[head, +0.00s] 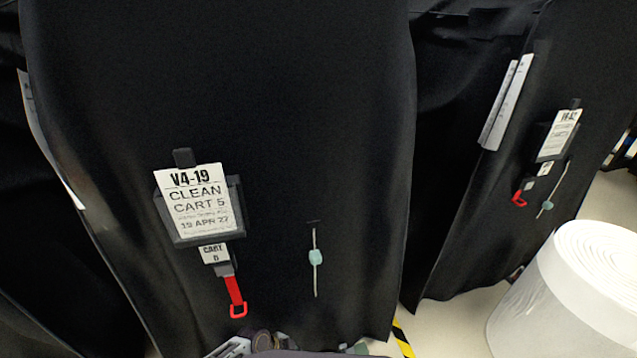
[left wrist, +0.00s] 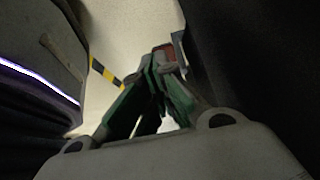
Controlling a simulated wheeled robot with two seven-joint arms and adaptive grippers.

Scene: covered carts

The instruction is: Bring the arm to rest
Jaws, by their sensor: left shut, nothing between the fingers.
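My left gripper (left wrist: 158,66) shows in the left wrist view with its green-sided fingers brought together at the tips. It is shut and holds nothing. It points over pale floor, with dark cloth close on the right. A small reddish patch shows near the fingertips; I cannot tell what it is. In the head view only bits of my own arm show at the bottom edge, and the gripper cannot be made out there. My right gripper is in neither view.
A black-covered cart (head: 290,120) stands ahead with a "V4-19 Clean Cart 5" sign (head: 196,203), a red strap (head: 235,295) and a pale-blue tag (head: 315,257). Another covered cart (head: 460,190) stands right, behind a white round roll or drum (head: 575,300). Yellow-black tape (head: 402,340) marks the floor.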

